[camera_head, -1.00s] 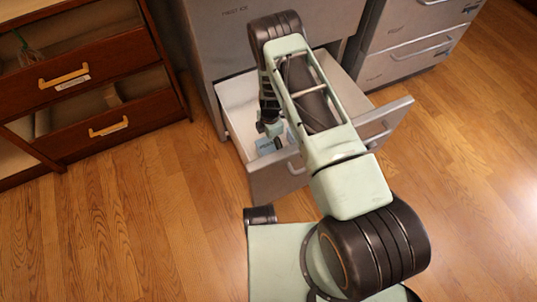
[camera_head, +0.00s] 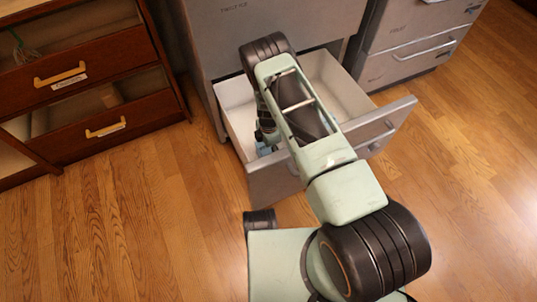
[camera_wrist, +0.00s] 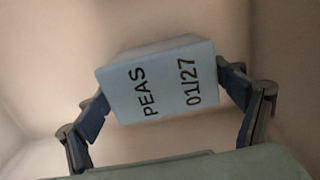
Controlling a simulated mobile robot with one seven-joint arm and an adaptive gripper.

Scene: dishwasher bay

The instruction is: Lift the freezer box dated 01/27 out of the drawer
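The freezer box (camera_wrist: 150,72) is light blue and reads "PEAS 01/27". In the wrist view it sits between the two fingers of my gripper (camera_wrist: 163,95), with a finger pad against each side. It looks slightly turned relative to the gripper. In the head view a small bit of light blue (camera_head: 263,149) shows beside my gripper, inside the open drawer (camera_head: 232,110). My arm hides most of the box there. I cannot tell whether the box touches the drawer floor.
The drawer's grey front (camera_head: 275,184) and pale walls surround my gripper. A grey cabinet (camera_head: 410,45) with closed drawers stands to the right. A brown wooden cabinet (camera_head: 85,100) stands at the left. The wood floor (camera_head: 120,230) in front is clear.

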